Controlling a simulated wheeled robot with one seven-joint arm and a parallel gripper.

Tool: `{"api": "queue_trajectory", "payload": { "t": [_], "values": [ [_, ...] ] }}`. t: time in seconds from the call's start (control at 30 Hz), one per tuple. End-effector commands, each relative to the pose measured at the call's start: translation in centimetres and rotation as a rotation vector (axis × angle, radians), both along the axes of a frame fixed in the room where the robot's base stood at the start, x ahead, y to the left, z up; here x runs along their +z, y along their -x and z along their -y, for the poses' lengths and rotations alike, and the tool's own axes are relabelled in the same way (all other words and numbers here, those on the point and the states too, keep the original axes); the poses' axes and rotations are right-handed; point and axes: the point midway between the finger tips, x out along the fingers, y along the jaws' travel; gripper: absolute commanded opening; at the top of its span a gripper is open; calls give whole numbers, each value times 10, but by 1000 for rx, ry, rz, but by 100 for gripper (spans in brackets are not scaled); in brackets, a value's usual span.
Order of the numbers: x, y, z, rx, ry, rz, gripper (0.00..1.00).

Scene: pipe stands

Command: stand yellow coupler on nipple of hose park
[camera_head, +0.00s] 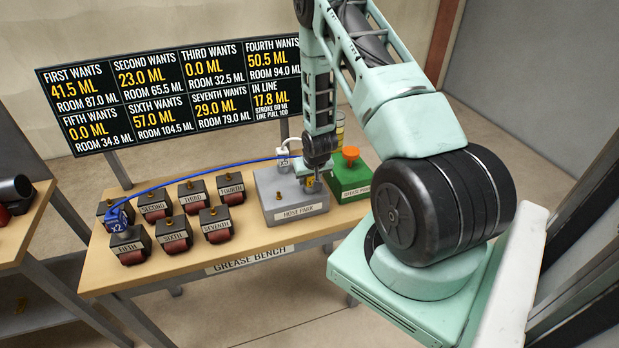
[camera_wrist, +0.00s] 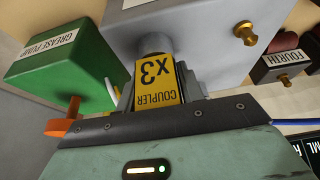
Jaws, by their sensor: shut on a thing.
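The yellow coupler (camera_wrist: 158,82), marked X3, is between the fingers of my gripper (camera_wrist: 163,92) in the wrist view. My gripper (camera_head: 315,178) is shut on it, low over the right part of the grey hose park (camera_head: 299,212) in the head view. In the wrist view the coupler is right by a round grey part of the hose park (camera_wrist: 205,60). I cannot tell whether it touches or sits on a nipple; its lower end is hidden. A bare brass nipple (camera_wrist: 245,33) stands on the hose park to one side.
The green grease pump (camera_head: 350,178) with an orange top (camera_head: 350,153) is close on the right. Several labelled blocks stand left; a blue coupler (camera_head: 117,218) with a blue hose (camera_head: 200,172) is on one.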

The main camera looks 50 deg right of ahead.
Motion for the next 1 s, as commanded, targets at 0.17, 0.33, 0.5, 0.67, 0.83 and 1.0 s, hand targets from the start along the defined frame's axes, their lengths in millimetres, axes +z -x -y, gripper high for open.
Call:
{"api": "queue_trajectory", "payload": {
  "t": [0.17, 0.33, 0.5, 0.67, 0.83, 1.0],
  "values": [
    [0, 0, 0, 0, 0, 0, 63],
    [-1, 0, 0, 0, 0, 0, 63],
    [3, 1, -1, 0, 1, 1, 63],
    [19, 6, -4, 0, 2, 3, 63],
    [46, 16, -10, 0, 2, 3, 63],
    [73, 25, -16, 0, 2, 3, 63]
  ]
}}
